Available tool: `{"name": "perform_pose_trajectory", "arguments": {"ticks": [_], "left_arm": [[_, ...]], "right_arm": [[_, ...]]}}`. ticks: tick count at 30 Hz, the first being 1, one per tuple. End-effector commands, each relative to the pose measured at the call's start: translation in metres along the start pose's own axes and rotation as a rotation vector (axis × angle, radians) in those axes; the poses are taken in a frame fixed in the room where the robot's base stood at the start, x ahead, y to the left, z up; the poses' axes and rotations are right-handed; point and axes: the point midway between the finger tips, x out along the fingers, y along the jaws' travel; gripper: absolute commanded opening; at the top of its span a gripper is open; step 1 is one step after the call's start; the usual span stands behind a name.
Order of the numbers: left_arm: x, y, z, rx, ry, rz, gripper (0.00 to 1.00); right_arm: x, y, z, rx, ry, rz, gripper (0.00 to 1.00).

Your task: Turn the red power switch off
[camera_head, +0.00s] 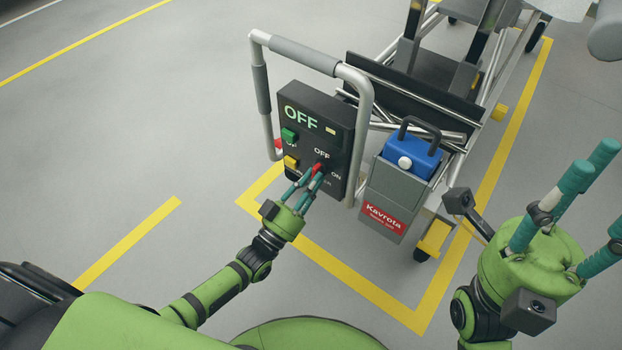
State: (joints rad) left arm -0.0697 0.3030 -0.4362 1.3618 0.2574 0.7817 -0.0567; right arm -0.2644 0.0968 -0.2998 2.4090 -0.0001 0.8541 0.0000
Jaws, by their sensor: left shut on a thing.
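The red power switch (317,168) is on the lower right of a black control panel (341,122), between labels "OFF" above and "ON" at its right. The panel's large display reads "OFF". My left gripper (312,178) is at the panel with its teal fingers shut on the red switch, which they partly hide. My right gripper (570,205) is at the right edge, away from the panel, with its teal fingers spread and nothing between them.
A green button (289,136) and a yellow button (291,163) sit on the panel's left. A grey tubular handle (361,95) frames the panel. A blue case (411,153) sits in a grey holder (392,195) labelled Kavrota. Yellow floor lines surround the cart; the floor at left is clear.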

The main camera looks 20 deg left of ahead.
Motion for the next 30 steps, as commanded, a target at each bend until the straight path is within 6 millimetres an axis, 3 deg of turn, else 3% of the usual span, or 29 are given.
{"name": "perform_pose_trajectory", "arguments": {"ticks": [21,22,23,24,30], "left_arm": [[0.0041,0.0025,-0.0057,-0.071,0.017,-0.025,0.0],[0.0041,0.0025,-0.0057,-0.071,0.017,-0.025,0.28],[0.0041,0.0024,-0.0058,-0.071,0.017,-0.025,0.4],[0.0042,0.0023,-0.0057,-0.071,0.017,-0.025,0.44],[0.0032,0.0016,-0.004,-0.069,0.011,-0.026,0.44]], "right_arm": [[-0.0032,0.0002,0.0005,0.002,-0.017,0.009,0.4],[-0.0032,0.0003,0.0005,0.002,-0.018,0.009,0.4],[-0.0031,0.0003,0.0005,0.002,-0.018,0.009,0.4],[-0.0031,0.0003,0.0006,0.002,-0.018,0.01,0.4],[-0.0031,0.0004,0.0006,0.002,-0.017,0.01,0.4]]}}
